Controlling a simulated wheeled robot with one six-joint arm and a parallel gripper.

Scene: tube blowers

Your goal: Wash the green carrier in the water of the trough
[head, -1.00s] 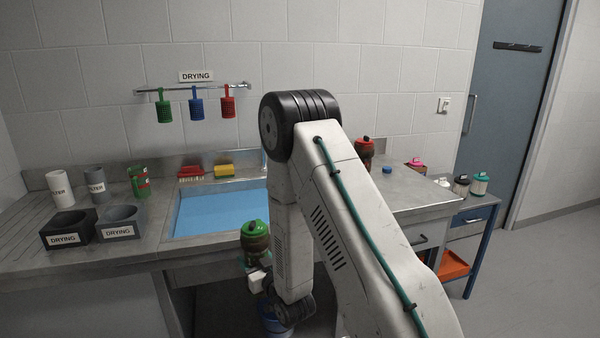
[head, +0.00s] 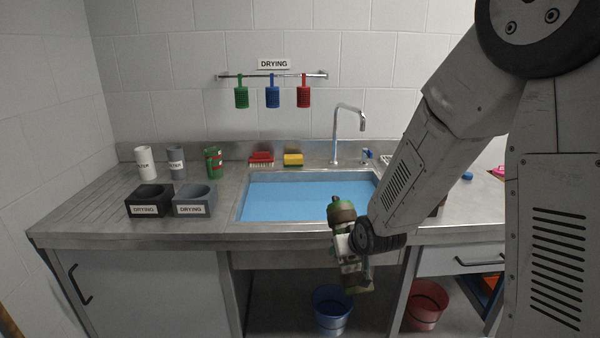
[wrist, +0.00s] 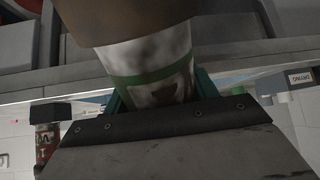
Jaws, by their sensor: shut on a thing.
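The green carrier (head: 341,211) has a green top and a brown-smeared body. My gripper (head: 350,248) is shut around its middle and holds it slightly tilted, in front of the counter's front edge. In the wrist view the carrier (wrist: 150,68) shows a white wall with a green band and dark stains, and a brown part nearest the camera. The trough (head: 290,227) is a sunken steel basin with blue water (head: 300,198). It lies behind and left of the carrier, which is outside it. The gripper hides part of the carrier.
Black (head: 150,199) and grey (head: 195,202) DRYING holders stand left of the trough. A red brush (head: 261,158), yellow sponge (head: 293,159) and tap (head: 347,135) stand behind it. Blue (head: 332,310) and red (head: 426,305) buckets are below. Baskets hang from the wall rail (head: 285,75).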

